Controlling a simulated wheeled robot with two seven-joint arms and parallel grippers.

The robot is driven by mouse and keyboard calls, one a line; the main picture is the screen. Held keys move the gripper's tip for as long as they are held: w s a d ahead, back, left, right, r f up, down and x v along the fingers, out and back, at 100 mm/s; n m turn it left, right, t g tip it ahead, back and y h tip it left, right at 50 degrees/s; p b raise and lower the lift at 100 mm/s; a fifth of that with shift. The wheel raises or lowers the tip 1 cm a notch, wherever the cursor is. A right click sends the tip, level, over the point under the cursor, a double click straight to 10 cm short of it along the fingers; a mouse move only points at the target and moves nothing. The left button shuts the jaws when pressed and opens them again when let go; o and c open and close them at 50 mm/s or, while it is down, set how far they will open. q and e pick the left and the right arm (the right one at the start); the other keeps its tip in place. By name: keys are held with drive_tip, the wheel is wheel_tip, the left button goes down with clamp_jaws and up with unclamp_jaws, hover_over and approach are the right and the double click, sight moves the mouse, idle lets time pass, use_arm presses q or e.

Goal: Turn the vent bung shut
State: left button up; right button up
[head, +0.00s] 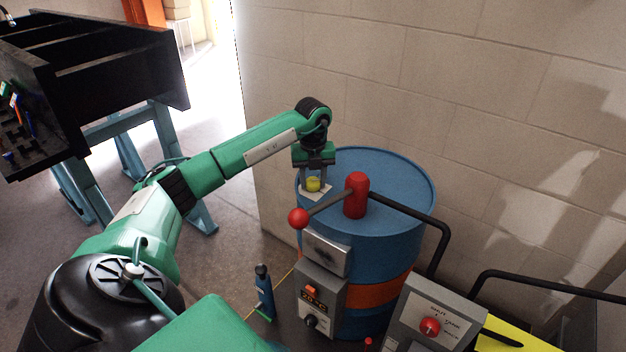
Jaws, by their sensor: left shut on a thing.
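The vent bung (313,184) is a small yellow cap on the top of the blue drum (385,165), near its left rim, with a pale label under it. My left gripper (314,183) points down over the bung and is shut on it, its fingers on either side. Which way the bung is turned cannot be told at this size. My right gripper is not in view.
A red pump post (356,196) with a red-knobbed lever (298,218) stands on the drum close to my gripper. A black hose (435,225) runs off right. Control boxes (320,298) stand in front. A block wall (440,70) is behind; a black rack (110,75) is left.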

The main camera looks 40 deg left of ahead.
sight(313, 180)
use_arm(q)
drive_tip(key=n, duration=0.4)
drive_tip(key=shift+n, duration=0.3)
drive_tip(key=shift+r+n, duration=0.1)
drive_tip(key=shift+n, duration=2.2)
drive_tip(key=o, duration=1)
drive_tip(key=shift+r+b, duration=1.45)
drive_tip(key=shift+r, duration=5.45)
